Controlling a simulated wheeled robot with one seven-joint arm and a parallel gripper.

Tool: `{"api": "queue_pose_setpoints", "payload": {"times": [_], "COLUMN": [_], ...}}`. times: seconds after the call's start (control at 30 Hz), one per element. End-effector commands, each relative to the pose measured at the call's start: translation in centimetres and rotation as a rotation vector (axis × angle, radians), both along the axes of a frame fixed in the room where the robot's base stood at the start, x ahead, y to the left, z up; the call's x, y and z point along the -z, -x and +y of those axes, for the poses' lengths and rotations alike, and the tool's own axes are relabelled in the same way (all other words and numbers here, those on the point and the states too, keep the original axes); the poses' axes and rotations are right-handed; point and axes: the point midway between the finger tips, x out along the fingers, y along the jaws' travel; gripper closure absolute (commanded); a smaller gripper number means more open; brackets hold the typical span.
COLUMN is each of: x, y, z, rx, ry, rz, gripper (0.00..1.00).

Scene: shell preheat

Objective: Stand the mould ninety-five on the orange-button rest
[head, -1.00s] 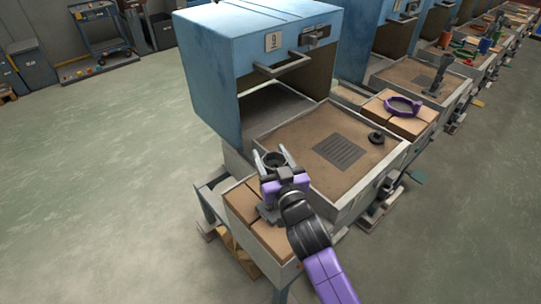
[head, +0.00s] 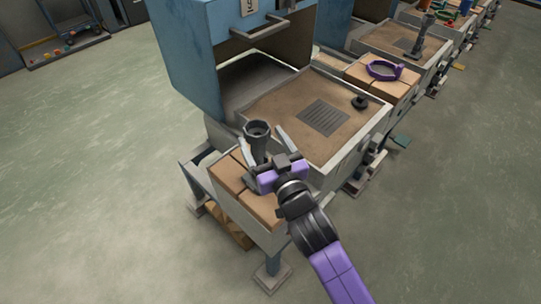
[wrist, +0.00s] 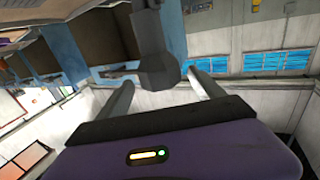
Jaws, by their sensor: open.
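A dark grey mould (head: 257,140) with a hollow flared top stands upright at the near left bench, by the tan blocks (head: 229,172); its foot is hidden by my gripper. Which mould it is I cannot read. My gripper (head: 261,141) is open, with one finger on each side of the mould. In the wrist view the grey mould (wrist: 157,45) hangs from the top edge, between and just beyond the tips of my open gripper (wrist: 160,80); contact cannot be told. No orange button can be made out.
A blue furnace (head: 200,60) stands behind a sandy tray (head: 280,100) with a slotted grate (head: 325,117) and a small dark knob-like piece (head: 359,102). A purple ring (head: 383,70) lies on blocks to the right. Similar stations line up beyond. The floor at left is open.

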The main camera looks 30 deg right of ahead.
Motion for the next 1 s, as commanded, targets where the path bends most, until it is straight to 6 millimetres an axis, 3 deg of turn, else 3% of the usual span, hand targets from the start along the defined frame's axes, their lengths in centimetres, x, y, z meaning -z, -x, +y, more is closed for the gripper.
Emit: {"api": "queue_pose_setpoints", "payload": {"times": [0.1, 0.3, 0.77, 0.87, 1.0], "x": [0.3, 0.1, 0.6, 2.1, 4.6], "y": [2.3, 4.6, 6.1, 8.6, 14.5], "z": [0.2, 0.4, 0.5, 0.7, 1.1], "rx": [0.000, 0.000, -0.005, -0.019, -0.048], "ry": [0.000, -0.001, 0.000, -0.001, -0.002], "rz": [0.002, 0.001, 0.010, 0.037, 0.087], "gripper": [0.23, 0.23, 0.23, 0.23, 0.23]}}
